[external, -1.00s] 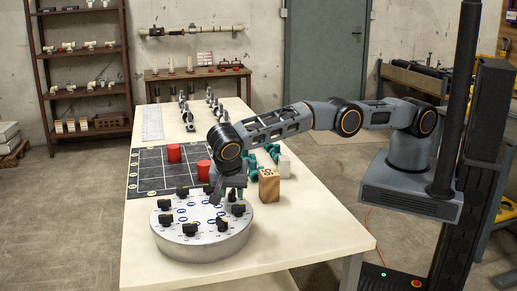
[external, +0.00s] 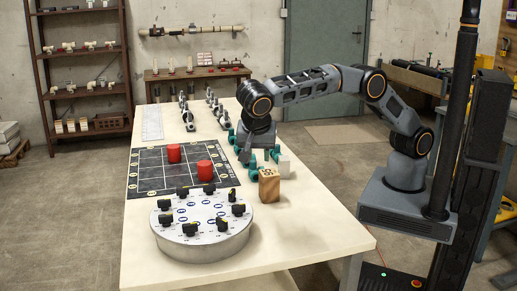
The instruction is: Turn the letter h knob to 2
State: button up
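A round grey dial plate (external: 203,247) stands on the near part of the table. Several black knobs sit in a ring on its top, among them a front knob (external: 189,229) and a right knob (external: 238,210). Blue marks and small print show beside the knobs, but the letters and numbers are too small to read, so I cannot tell which is knob h. My gripper (external: 245,158) is raised behind and to the right of the dial plate, apart from it, over the teal fittings. Its fingers are small and dark here, and their opening is unclear.
A wooden block (external: 269,186) and a white block (external: 284,166) stand right of the dial plate. Teal fittings (external: 253,163) lie behind them. A dark grid mat (external: 143,176) holds two red cylinders (external: 205,171). Metal fittings (external: 188,120) stand farther back. The table's front right is clear.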

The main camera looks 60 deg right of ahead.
jog(key=s+d+r+b, duration=0.1)
jog(key=s+d+r, duration=0.2)
jog(key=s+d, duration=0.1)
jog(key=shift+s+d, duration=0.35)
dwell(0.5)
notch_tip(320, 180, down, 5)
jog(key=n+y, duration=0.1)
jog(key=n, duration=1)
jog(key=s+d+r+y+p, duration=0.1)
jog(key=s+d, duration=0.1)
jog(key=d, duration=1)
jog(key=s+d+r+n+t+y+p, duration=0.1)
jog(key=s+d, duration=0.1)
jog(key=d, duration=1)
jog(key=s+d+r+n+y+p, duration=0.1)
jog(key=s+d, duration=0.1)
jog(key=d, duration=1)
jog(key=shift+s+d+r+t, duration=0.2)
jog(key=shift+r+t, duration=0.15)
jog(key=shift+t, duration=0.05)
